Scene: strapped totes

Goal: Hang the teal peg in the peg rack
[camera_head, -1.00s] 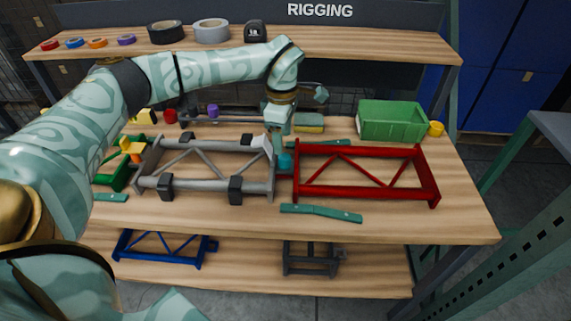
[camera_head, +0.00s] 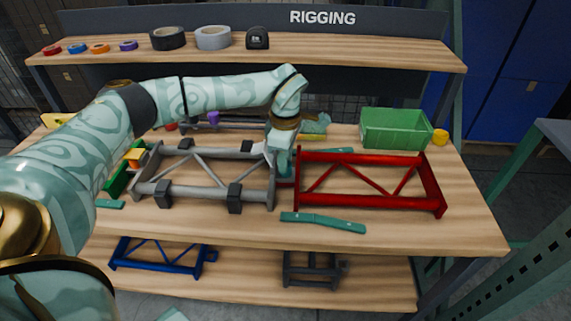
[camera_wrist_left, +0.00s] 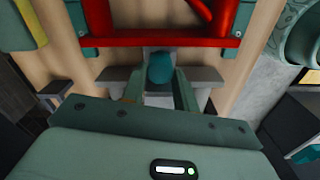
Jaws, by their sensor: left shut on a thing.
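The teal peg (camera_wrist_left: 160,68) shows in the left wrist view as a rounded teal piece between my left fingers, by the red frame's bar. My left gripper (camera_wrist_left: 160,80) is shut on it. In the head view my left gripper (camera_head: 283,164) points down at the gap between the grey and red frames, and the peg is hard to separate from it. Whether the peg touches either frame cannot be told. A dark rail with a purple peg (camera_head: 213,118), likely the peg rack, stands behind the grey frame, partly hidden by my left arm. My right gripper is not in view.
The grey frame (camera_head: 205,197) with dark blocks and the red frame (camera_head: 365,204) fill the middle of the bench. A teal strap (camera_head: 322,222) lies in front. A green bin (camera_head: 395,128) and a yellow roll (camera_head: 440,137) stand at the back right. The bench's front right is clear.

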